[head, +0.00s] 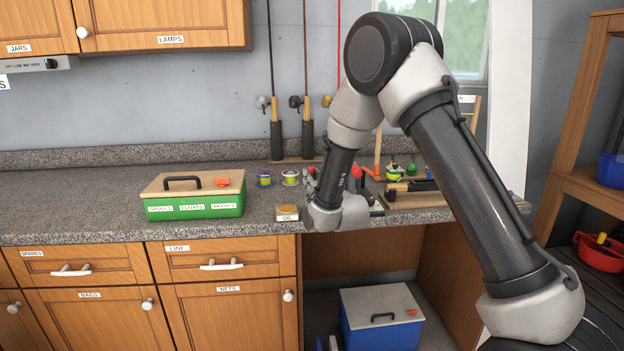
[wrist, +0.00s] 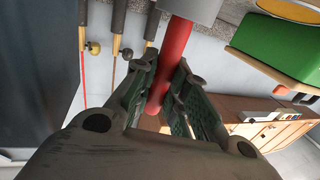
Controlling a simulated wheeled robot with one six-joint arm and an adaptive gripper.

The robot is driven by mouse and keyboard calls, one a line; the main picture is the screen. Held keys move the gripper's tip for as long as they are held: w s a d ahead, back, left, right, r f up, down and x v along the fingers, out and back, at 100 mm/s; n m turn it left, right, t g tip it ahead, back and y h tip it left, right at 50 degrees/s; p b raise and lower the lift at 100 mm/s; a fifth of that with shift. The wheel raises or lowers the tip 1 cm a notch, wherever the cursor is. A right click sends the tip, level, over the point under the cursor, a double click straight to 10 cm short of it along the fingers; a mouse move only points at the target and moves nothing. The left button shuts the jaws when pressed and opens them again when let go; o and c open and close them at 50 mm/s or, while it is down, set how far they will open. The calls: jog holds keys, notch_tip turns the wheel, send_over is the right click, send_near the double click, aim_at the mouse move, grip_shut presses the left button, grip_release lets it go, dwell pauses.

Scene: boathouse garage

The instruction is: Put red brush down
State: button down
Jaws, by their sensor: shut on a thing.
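My gripper (wrist: 165,85) is shut on the red brush (wrist: 178,50). In the wrist view its smooth red handle passes between the two dark finger pads. A light grey part at the top edge adjoins the handle, and the bristles cannot be made out. In the head view my gripper (head: 311,186) is over the counter near its front edge, right of the small OIL tin. It is largely hidden behind my wrist, so I cannot tell whether the brush touches the counter.
A green tackle box (head: 196,206) stands left on the grey counter (head: 90,219), with two small spools (head: 290,177) beside it. The OIL tin (head: 287,213) is close to my wrist. Fishing rods (head: 307,130) stand against the wall. Clear counter lies at the far left.

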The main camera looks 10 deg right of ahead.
jog(key=shift+f, duration=0.15)
jog(key=c, duration=1.3)
grip_release()
jog(key=shift+c, duration=0.2)
jog(key=v, duration=1.2)
jog(key=shift+c, duration=0.5)
grip_shut()
